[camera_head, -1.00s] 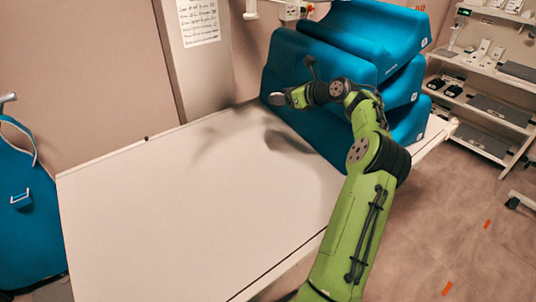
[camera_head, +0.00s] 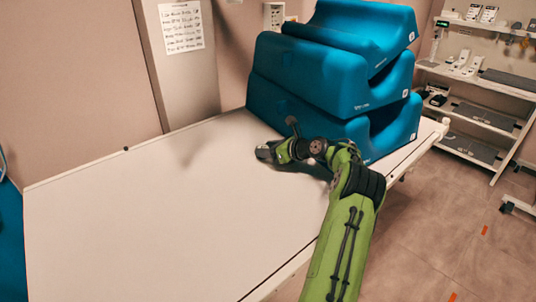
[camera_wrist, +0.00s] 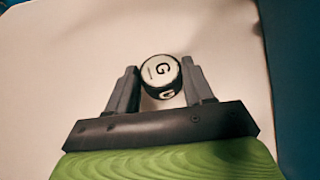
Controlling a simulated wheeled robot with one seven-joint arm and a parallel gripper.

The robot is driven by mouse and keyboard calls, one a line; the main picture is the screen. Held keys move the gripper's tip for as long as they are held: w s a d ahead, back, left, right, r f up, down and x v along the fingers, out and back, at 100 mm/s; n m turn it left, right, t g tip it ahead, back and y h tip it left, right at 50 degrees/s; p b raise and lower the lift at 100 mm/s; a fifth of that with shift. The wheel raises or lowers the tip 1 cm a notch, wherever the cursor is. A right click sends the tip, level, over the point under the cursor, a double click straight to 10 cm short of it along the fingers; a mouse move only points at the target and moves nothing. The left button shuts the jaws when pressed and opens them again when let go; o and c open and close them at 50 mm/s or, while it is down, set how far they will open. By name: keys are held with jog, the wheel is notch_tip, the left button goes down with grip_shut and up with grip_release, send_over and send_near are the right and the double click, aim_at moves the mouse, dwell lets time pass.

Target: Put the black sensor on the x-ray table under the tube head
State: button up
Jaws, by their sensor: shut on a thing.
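My gripper (camera_head: 266,152) is low over the far part of the white x-ray table (camera_head: 130,225), in front of the blue stack. In the wrist view my gripper (camera_wrist: 160,82) is shut on a small round thing with a black side and a pale face marked "G", apparently the black sensor (camera_wrist: 160,70). It sits between the two grey fingers, with the pale tabletop behind it. I cannot tell whether it touches the table. The tube head does not show in the present views.
Several blue padded blocks (camera_head: 310,80) are stacked on the table's far end, close beside my gripper. The near and left tabletop is clear. A shelf rack (camera_head: 480,110) with devices stands at the right. A printed sheet (camera_head: 181,27) hangs on the wall.

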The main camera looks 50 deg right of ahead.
jog(key=o, duration=1.2)
